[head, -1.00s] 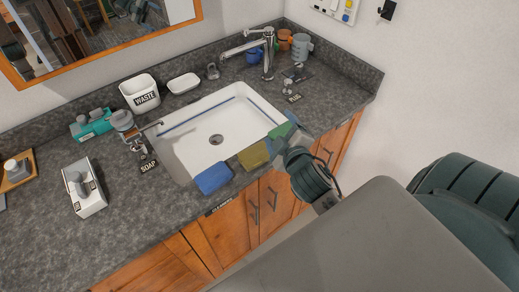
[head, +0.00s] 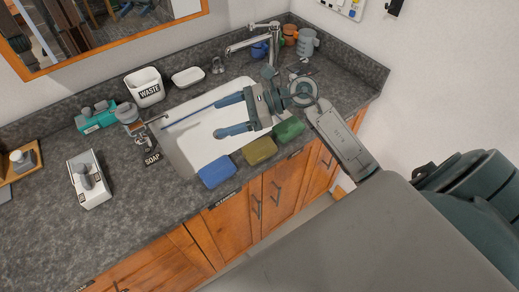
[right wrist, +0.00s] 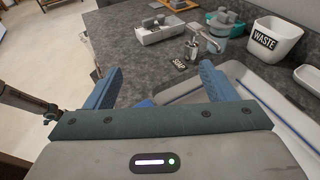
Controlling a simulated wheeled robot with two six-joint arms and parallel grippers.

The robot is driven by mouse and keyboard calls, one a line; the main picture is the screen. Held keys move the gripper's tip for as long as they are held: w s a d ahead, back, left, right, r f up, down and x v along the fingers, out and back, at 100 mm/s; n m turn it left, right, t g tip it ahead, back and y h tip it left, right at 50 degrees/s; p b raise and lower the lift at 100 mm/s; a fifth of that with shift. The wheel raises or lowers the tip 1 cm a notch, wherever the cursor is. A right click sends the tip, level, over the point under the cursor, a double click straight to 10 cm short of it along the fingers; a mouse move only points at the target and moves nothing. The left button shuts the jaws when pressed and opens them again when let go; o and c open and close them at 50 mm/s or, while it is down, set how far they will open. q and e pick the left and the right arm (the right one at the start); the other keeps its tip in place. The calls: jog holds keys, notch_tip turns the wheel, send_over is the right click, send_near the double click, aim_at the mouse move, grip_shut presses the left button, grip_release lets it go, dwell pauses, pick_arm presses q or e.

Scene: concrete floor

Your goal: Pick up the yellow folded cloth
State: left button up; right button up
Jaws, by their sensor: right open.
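The yellow folded cloth (head: 260,150) lies on the front edge of the sink, between a blue folded cloth (head: 217,172) on its left and a green folded cloth (head: 288,130) on its right. My right gripper (head: 221,116) is open and empty over the sink basin, beyond the cloths, with its fingers pointing left in the head view. My left gripper is not in view.
The white sink (head: 185,141) has a chrome faucet (head: 255,38) at its back. The counter's front left is clear.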

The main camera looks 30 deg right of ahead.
jog(key=d+f+n+g+h, duration=0.3)
jog(key=d+f+h, duration=0.1)
jog(key=d, duration=0.2)
jog(key=n+g+h, duration=0.1)
jog(key=g+h, duration=0.2)
jog(key=h, duration=0.3)
send_near(265, 144)
jog(key=shift+y, duration=0.3)
jog(key=b+x, duration=0.1)
jog(key=x, duration=0.1)
jog(key=d+b+x, duration=0.1)
jog(key=b+x, duration=0.1)
jog(key=shift+s+a+f, duration=0.1)
jog(key=shift+a+f, duration=0.05)
jog(key=shift+f, duration=0.25)
jog(key=x, duration=0.4)
jog(key=shift+a+f, duration=0.25)
jog(key=shift+a, duration=0.2)
jog(key=c, duration=1.1)
jog(key=shift+c, duration=0.2)
jog(key=shift+r, duration=0.15)
